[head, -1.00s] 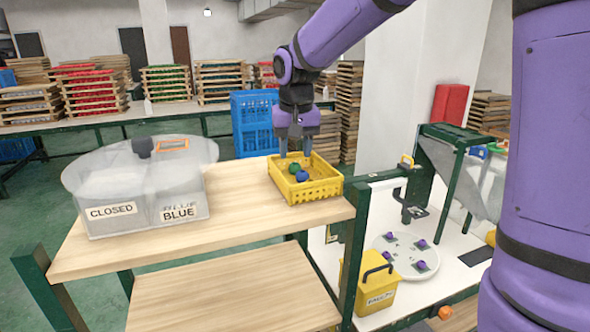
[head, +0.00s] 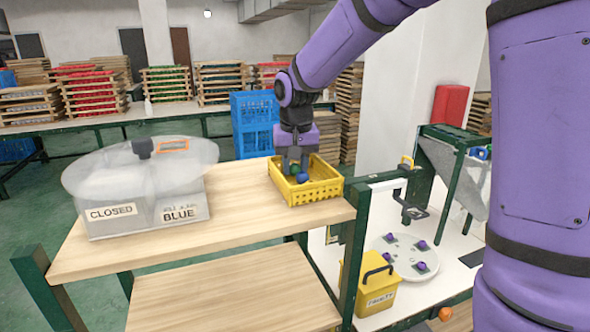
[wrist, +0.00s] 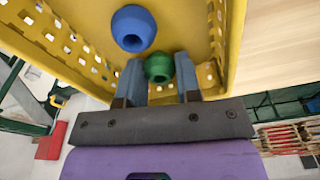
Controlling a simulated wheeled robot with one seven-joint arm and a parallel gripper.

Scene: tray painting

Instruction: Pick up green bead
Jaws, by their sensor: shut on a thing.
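The green bead (wrist: 158,67) is between the two fingers of my gripper (wrist: 159,78) in the wrist view, inside the yellow basket (wrist: 85,62). My gripper is shut on it. In the head view my gripper (head: 294,172) points down into the yellow basket (head: 318,190), and the green bead (head: 294,169) shows partly between the fingers. A blue bead (head: 302,177) lies beside it in the basket. In the wrist view the blue bead (wrist: 133,28) lies apart from the fingers, up and left of the green one.
A clear lidded container (head: 150,205) labelled CLOSED and BLUE stands left on the wooden table (head: 245,215). A yellow box (head: 369,288) and a round white plate with purple pieces (head: 402,262) are on the lower right. The table between container and basket is clear.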

